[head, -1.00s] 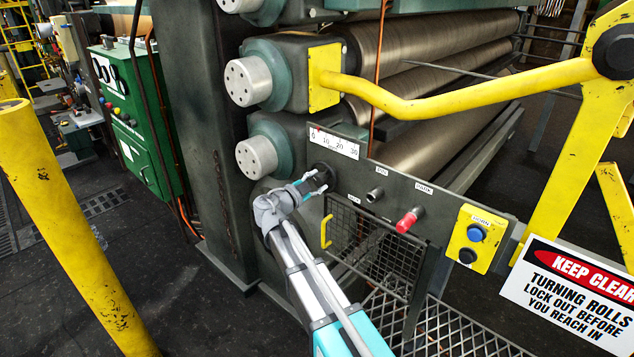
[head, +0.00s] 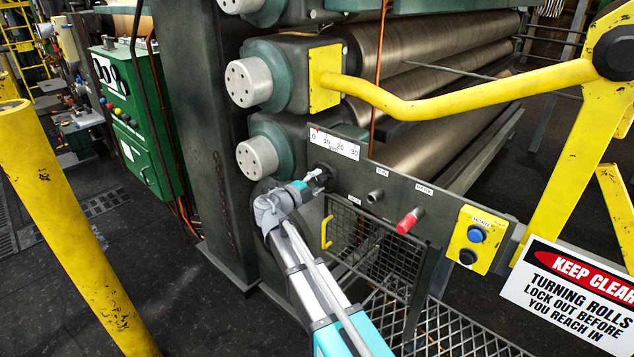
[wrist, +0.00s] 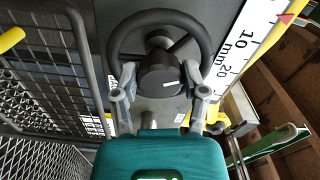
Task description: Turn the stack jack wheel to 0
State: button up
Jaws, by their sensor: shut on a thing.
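The stack jack wheel (wrist: 155,15) is a black wheel with a dark hub, seen at the top of the wrist view. In the head view it is mostly hidden behind my gripper (head: 320,179), on the grey panel below the scale. In the wrist view my gripper (wrist: 161,80) is shut on the wheel, its grey fingers on either side of the dark central part. The white scale (head: 334,143) reads 0 to 30. Its red pointer (head: 317,129) is near the 0 end, and it also shows in the wrist view (wrist: 287,18). The exact reading is unclear.
A red knob (head: 409,221) and a yellow button box (head: 475,241) sit to the right on the panel. A mesh guard with a yellow handle (head: 326,232) is below. A yellow bar (head: 450,100) crosses above. Large rolls (head: 440,65) lie behind.

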jog(key=o, duration=1.2)
jog(key=shift+c, duration=0.2)
jog(key=shift+s+a, duration=0.1)
jog(key=v, duration=1.1)
jog(key=shift+s+a, duration=0.25)
jog(key=shift+a, duration=0.05)
